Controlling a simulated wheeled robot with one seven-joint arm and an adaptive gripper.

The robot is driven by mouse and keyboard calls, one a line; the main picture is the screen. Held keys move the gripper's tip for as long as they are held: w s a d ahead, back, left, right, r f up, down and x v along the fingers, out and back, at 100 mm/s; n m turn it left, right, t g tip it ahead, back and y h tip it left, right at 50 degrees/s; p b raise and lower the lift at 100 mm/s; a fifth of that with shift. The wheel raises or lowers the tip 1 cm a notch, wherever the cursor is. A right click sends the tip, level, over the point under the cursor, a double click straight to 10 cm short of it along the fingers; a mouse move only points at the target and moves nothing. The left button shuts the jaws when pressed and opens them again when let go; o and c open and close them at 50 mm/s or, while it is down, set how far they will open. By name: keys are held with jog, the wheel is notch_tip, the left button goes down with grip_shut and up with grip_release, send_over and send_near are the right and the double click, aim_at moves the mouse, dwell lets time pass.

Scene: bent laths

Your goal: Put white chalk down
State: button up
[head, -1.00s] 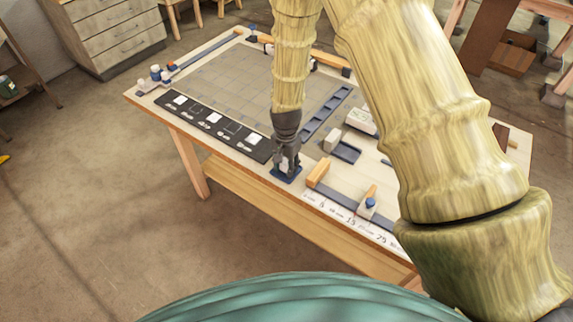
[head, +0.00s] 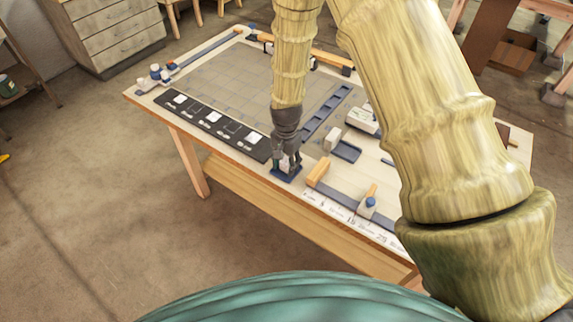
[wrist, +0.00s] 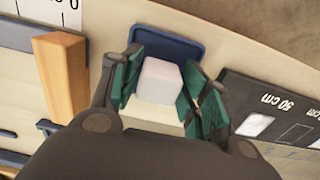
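The white chalk (wrist: 158,82) is a pale block in the wrist view, at a small blue tray (wrist: 172,44) near the table's edge. The tray also shows in the head view (head: 286,176), under my gripper (head: 287,163). My gripper's green-padded fingers (wrist: 165,66) stand on both sides of the chalk, spread wider than it, with a gap at least on the right. Whether the left pad touches it I cannot tell. The chalk's underside is hidden.
A black board (head: 214,125) with white pieces lies left of the tray. A wooden block (head: 318,172) and a marked scale strip (head: 345,217) lie to the right. A grey grid mat (head: 225,80) covers the table's far left part.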

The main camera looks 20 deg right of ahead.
aim_at(286, 161)
notch_tip(286, 161, up, 11)
jog(key=b, duration=0.3)
jog(key=shift+r+b, duration=0.2)
jog(key=shift+b, duration=0.1)
dwell(0.6)
